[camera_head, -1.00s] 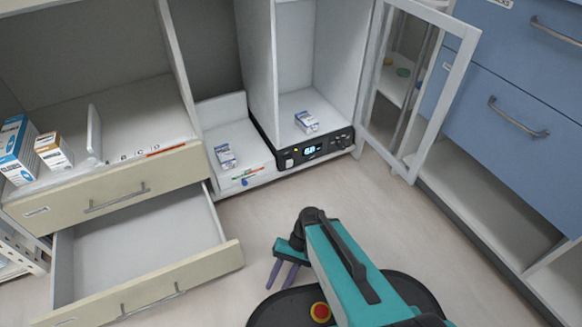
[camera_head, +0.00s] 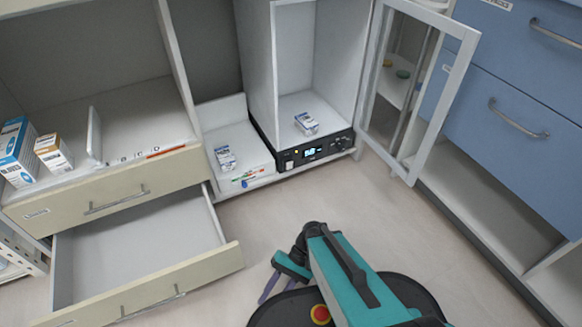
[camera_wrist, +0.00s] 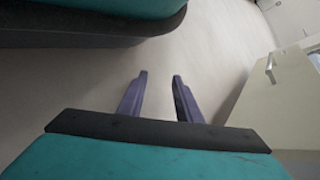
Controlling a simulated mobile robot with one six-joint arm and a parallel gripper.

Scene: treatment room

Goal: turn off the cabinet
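The cabinet (camera_head: 273,92) is a tall white box with its glass door (camera_head: 464,62) swung open to the right. A black control panel (camera_head: 334,146) with a lit blue display (camera_head: 311,151), a pale switch at its left and knobs at its right runs along its base. A small blue-and-white box (camera_head: 306,123) sits inside. My gripper (camera_head: 265,296) is low over the floor, in front of the panel and well apart from it. In the wrist view my gripper (camera_wrist: 158,75) has its two purple fingers apart, with nothing between them.
A cream drawer (camera_head: 140,262) is pulled out at the lower left, near my gripper. Small boxes and pens lie on the white shelf (camera_head: 262,172) left of the panel. Blue drawers (camera_head: 510,130) stand at the right. The floor before the panel is clear.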

